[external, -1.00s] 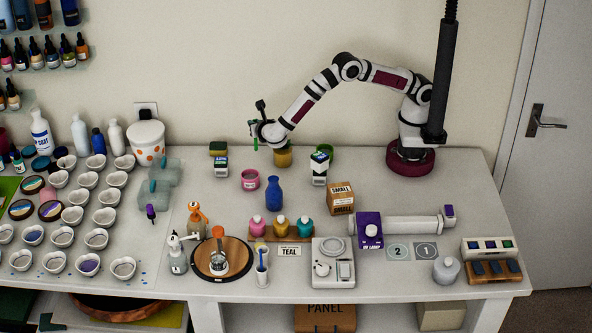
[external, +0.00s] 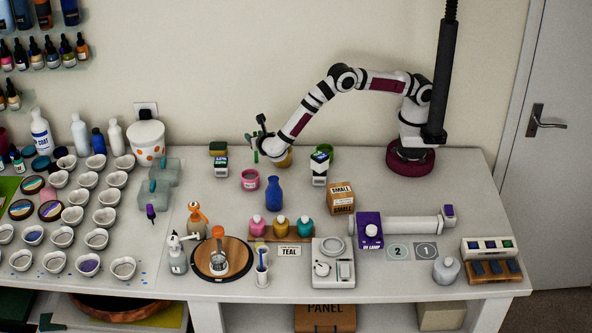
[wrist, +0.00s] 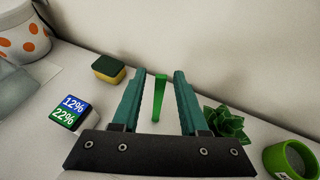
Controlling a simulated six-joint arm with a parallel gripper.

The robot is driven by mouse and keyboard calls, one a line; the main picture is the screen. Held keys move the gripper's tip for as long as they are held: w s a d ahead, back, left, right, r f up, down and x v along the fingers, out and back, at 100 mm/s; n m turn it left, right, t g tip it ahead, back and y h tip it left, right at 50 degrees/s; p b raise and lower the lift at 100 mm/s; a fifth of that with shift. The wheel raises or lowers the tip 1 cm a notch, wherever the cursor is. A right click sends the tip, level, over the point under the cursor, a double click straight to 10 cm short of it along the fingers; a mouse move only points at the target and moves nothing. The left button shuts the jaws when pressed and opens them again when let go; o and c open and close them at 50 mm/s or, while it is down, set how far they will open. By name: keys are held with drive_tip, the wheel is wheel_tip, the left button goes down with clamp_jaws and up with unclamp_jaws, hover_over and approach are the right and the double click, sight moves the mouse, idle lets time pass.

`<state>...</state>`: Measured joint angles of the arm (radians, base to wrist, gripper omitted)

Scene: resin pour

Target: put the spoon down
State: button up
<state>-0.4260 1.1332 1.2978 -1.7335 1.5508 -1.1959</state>
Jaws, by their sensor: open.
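A slim bright green strip, which looks like the spoon's handle (wrist: 159,98), stands between the teal fingers of my gripper (wrist: 157,92) in the wrist view. A gap shows on each side of it, so the fingers are apart and not pressed on it. The spoon's lower part is hidden. In the external view my gripper (external: 256,147) is low over the back of the table, just left of an ochre pot (external: 284,159). The spoon is too small to make out clearly there.
A green and yellow sponge (wrist: 110,69) and a 12%/22% display (wrist: 72,112) lie left of my gripper. A succulent (wrist: 224,122) and a green ring-shaped roll (wrist: 292,159) are on its right. A pink jar (external: 250,180) and a blue bottle (external: 274,193) stand in front.

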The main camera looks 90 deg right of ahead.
drive_tip(key=v, duration=1.2)
drive_tip(key=s+d+r+m+g+y, duration=0.3)
drive_tip(key=s+d+r+m, duration=0.25)
drive_tip(key=s+m, duration=0.2)
drive_tip(key=s+d+r+m+g+y, duration=0.35)
drive_tip(key=s+d+m, duration=0.25)
drive_tip(key=s, duration=0.3)
drive_tip(key=s+a+m+y, duration=0.1)
drive_tip(key=s+m+y, duration=0.3)
drive_tip(key=s+m, duration=0.3)
drive_tip(key=s+a+m+t+y, duration=0.1)
drive_tip(key=s+a+m+y, duration=0.1)
drive_tip(key=s+m+y, duration=0.2)
drive_tip(key=s+m, duration=0.3)
drive_tip(key=s, duration=0.5)
drive_tip(key=shift+a, duration=0.35)
